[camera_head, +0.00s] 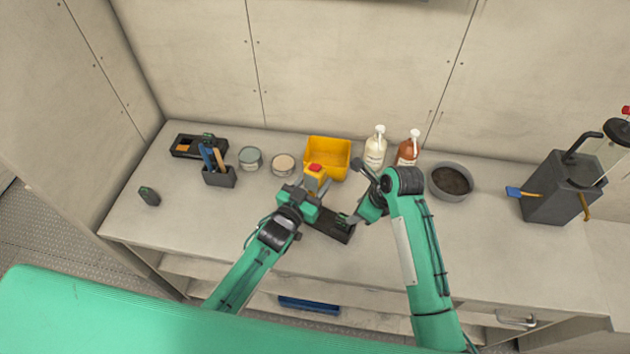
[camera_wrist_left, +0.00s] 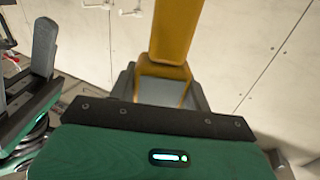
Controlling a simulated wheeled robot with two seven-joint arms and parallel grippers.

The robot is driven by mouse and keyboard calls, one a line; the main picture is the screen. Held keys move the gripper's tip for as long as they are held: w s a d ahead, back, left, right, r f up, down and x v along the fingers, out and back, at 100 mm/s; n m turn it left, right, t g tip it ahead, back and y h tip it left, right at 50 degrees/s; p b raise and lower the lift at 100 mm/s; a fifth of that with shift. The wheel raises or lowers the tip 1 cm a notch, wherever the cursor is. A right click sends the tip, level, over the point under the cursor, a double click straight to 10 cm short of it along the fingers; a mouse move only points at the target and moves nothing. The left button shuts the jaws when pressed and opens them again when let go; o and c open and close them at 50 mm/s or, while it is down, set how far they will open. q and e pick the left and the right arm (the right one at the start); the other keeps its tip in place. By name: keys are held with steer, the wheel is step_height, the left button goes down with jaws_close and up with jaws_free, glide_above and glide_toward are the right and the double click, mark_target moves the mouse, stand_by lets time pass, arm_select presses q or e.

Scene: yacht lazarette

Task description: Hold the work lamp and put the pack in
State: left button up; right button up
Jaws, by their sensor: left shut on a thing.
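The work lamp (camera_head: 316,173), yellow with a red top, stands up in my left gripper (camera_head: 311,190) over the middle of the bench. In the left wrist view its yellow body (camera_wrist_left: 176,32) sits between the grey fingers, which are shut on it. A small dark green and black block (camera_head: 149,196), perhaps a pack, lies at the bench's left.
A yellow bin (camera_head: 327,153), two tins (camera_head: 250,158), a tool holder (camera_head: 219,177) and a black tray (camera_head: 198,147) stand behind. Two pump bottles (camera_head: 375,150), a round bowl (camera_head: 451,182) and a grey tank (camera_head: 555,190) stand to the right. The bench's front left is clear.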

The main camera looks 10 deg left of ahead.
arm_select(q)
steer(key=shift+s+a+f, duration=0.1)
steer(key=shift+a+f, duration=0.1)
steer(key=shift+f, duration=0.2)
steer(key=o, duration=1.1)
steer(key=shift+o, duration=1.3)
steer(key=shift+w, duration=0.25)
steer(key=shift+r, duration=0.15)
steer(key=shift+s+a, duration=0.1)
steer(key=shift+s, duration=0.45)
steer(key=v, duration=1.1)
steer(key=shift+a, duration=0.15)
